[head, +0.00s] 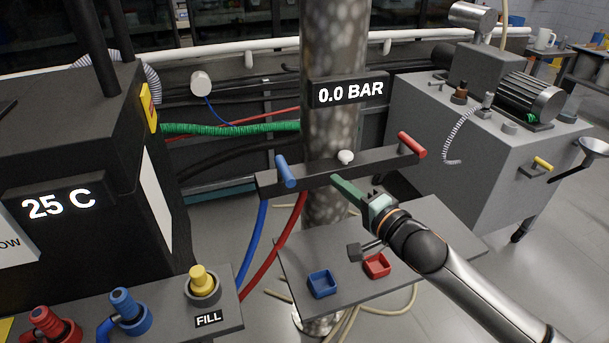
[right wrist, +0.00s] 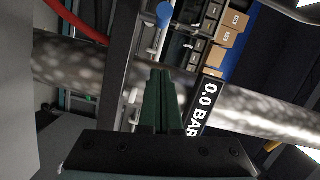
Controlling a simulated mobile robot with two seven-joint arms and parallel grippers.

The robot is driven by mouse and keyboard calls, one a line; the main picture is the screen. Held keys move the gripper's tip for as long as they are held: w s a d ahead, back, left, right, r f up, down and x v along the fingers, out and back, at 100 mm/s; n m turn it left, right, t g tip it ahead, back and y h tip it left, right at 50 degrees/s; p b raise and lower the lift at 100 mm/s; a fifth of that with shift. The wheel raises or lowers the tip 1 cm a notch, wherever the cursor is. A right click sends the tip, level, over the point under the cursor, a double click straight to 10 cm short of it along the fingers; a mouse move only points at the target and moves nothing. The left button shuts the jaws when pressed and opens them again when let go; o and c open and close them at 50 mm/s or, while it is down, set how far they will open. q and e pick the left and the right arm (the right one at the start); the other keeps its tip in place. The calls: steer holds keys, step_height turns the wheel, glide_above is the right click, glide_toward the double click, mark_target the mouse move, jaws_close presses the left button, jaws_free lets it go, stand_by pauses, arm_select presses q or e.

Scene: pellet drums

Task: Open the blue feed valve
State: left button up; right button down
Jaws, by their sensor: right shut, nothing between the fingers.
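A blue valve handle (head: 285,171) stands at the left part of a dark crossbar (head: 325,172) in front of the mottled column, with a blue hose hanging below it. My right gripper (head: 337,182) has green fingers that are shut and empty. Its tips are near the middle of the crossbar, right of the blue handle and apart from it. In the right wrist view the shut fingers (right wrist: 161,78) point up the picture, with the blue handle (right wrist: 164,14) beyond the tips. A red handle (head: 411,145) is at the crossbar's right end. My left gripper is not in view.
A white knob (head: 346,157) sits on the crossbar between the handles. A 0.0 BAR display (head: 348,90) hangs above. Below is a grey shelf (head: 440,245) with a blue tray (head: 321,284) and a red tray (head: 377,265). A 25 C machine (head: 60,145) stands at left.

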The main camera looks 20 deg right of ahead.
mark_target(285, 170)
steer(key=w+a+f, duration=0.1)
steer(key=w+a, duration=0.4)
steer(key=w, duration=0.1)
steer(key=shift+w+a+p, duration=0.25)
steer(key=shift+a+p, duration=0.15)
steer(key=shift+p, duration=0.05)
